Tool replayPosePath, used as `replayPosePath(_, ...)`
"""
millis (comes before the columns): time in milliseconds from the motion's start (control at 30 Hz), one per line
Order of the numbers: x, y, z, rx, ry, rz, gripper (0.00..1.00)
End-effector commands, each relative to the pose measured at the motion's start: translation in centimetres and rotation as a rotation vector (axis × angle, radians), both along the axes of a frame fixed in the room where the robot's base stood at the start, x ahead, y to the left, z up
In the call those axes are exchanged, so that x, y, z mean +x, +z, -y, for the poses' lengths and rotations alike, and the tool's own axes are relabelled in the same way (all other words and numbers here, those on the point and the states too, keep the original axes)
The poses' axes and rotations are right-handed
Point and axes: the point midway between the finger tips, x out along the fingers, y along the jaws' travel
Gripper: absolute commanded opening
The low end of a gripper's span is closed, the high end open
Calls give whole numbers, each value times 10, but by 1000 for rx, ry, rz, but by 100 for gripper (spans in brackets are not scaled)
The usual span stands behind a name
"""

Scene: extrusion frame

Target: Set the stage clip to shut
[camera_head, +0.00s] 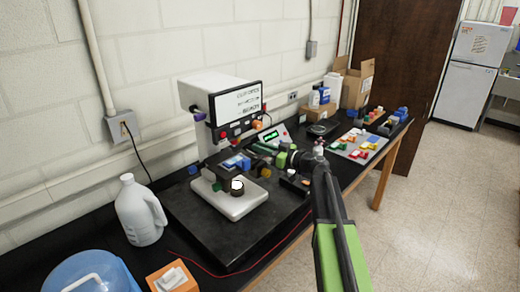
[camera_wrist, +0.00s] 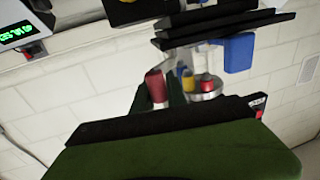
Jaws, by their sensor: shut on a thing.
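My gripper (camera_head: 264,149) reaches left from my arm toward the white machine's stage area. The fingers are shut on what looks like the stage clip, but the held part is mostly hidden. I cannot make out the clip's angle. The microscope-like machine (camera_head: 222,104) has a white body and a dark panel. Its pale base (camera_head: 229,204) stands below my gripper.
Red (camera_wrist: 156,86) and yellow (camera_wrist: 187,80) cylinders and a blue block (camera_wrist: 238,52) sit close to my fingers. A white jug (camera_head: 140,212) stands at left on the bench. A tray with coloured blocks (camera_head: 360,146) lies at right. The floor at right is clear.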

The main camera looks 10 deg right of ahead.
Motion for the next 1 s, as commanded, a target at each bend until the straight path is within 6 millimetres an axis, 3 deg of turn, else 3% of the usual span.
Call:
replayPosePath(100,9,0,2,0,105,0,0)
replayPosePath(600,15,0,-8,1,559,0,0)
replayPosePath(1000,14,0,-14,0,775,0,0)
